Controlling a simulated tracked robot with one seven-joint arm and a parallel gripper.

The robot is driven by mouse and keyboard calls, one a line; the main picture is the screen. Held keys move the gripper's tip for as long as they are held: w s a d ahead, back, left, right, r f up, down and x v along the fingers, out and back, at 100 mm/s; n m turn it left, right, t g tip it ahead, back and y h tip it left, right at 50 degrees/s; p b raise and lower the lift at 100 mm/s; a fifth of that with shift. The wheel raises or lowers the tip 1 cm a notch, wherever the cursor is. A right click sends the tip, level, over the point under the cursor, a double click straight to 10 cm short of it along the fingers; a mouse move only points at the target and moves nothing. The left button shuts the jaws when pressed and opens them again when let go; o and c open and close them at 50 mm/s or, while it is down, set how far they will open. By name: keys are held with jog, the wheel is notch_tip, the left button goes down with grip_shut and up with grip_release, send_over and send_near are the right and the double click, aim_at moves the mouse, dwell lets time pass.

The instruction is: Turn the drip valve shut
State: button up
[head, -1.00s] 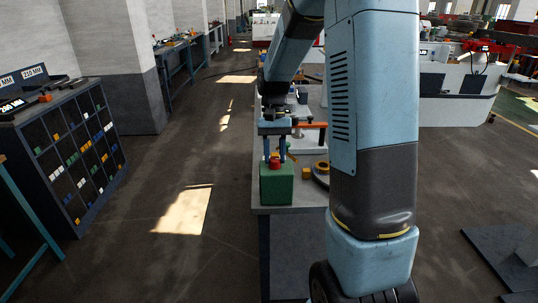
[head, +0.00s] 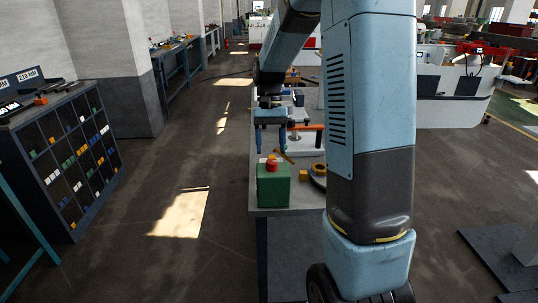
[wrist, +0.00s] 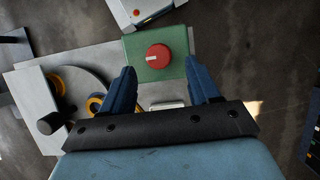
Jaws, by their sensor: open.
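The drip valve is a red round knob (head: 271,164) on top of a green box (head: 273,190) at the near end of the bench. In the wrist view, the red knob (wrist: 158,56) has a pale mark on its left side, and the green box (wrist: 178,70) surrounds it. My gripper (head: 270,150) is open and empty, its two blue fingers behind and above the knob in the head view. In the wrist view, my gripper (wrist: 163,84) has its fingers spread wide, one on each side below the knob, with clear gaps. The fingers hold nothing.
A dark disc with yellow parts (head: 318,175) and a small yellow block (head: 303,175) lie right of the green box. An orange bar (head: 307,127) stands farther back on the bench (head: 284,210). The floor left of the bench is clear up to the pigeonhole rack (head: 70,160).

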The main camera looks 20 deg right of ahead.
jog(key=v, duration=1)
jog(key=s+a+r+n+t, duration=0.1)
jog(key=s+t, duration=0.4)
jog(key=s, duration=0.8)
jog(key=s+a+r+n+t+h, duration=0.1)
jog(key=s+t, duration=0.4)
jog(key=s, duration=0.7)
jog(key=shift+s+a+r+n, duration=0.35)
jog(key=shift+a+r+n, duration=0.35)
jog(key=shift+a+r, duration=0.25)
